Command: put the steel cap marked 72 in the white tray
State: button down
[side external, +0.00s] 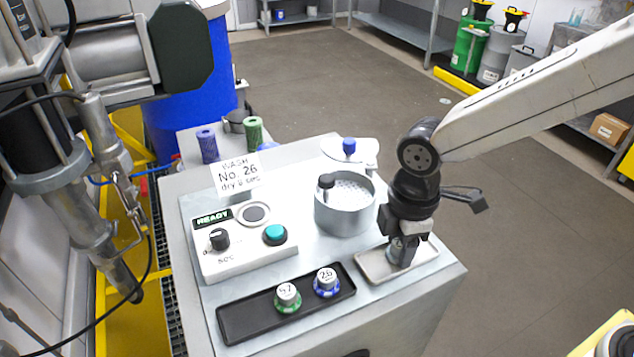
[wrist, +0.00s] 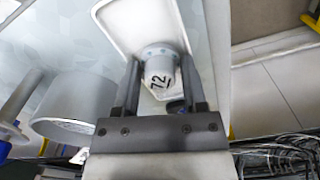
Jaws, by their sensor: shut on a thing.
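The steel cap marked 72 (wrist: 158,76) is between the two fingers of my gripper (wrist: 160,88), which are shut on it. In the side view my gripper (side external: 403,246) points down over the white tray (side external: 370,268), low and close to it. In the wrist view the cap lies within the outline of the white tray (wrist: 112,22). In the side view the cap is largely hidden by the fingers, and I cannot tell whether it touches the tray floor.
A black tray (side external: 238,322) holds a green-based cap (side external: 288,298) and a blue-based cap marked 26 (side external: 326,284). A round metal basin (side external: 345,215) with a black-knobbed tool (side external: 326,183) stands left of my gripper. A control box (side external: 240,262) reads READY. A sign (side external: 238,175) stands behind.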

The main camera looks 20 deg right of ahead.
jog(key=shift+c, duration=0.5)
grip_release()
jog(key=shift+f, duration=0.2)
jog(key=shift+o, duration=0.2)
jog(key=shift+s, duration=0.15)
jog(key=c, duration=0.3)
jog(key=shift+o, duration=0.9)
jog(key=shift+r, duration=0.15)
jog(key=shift+r, duration=1.25)
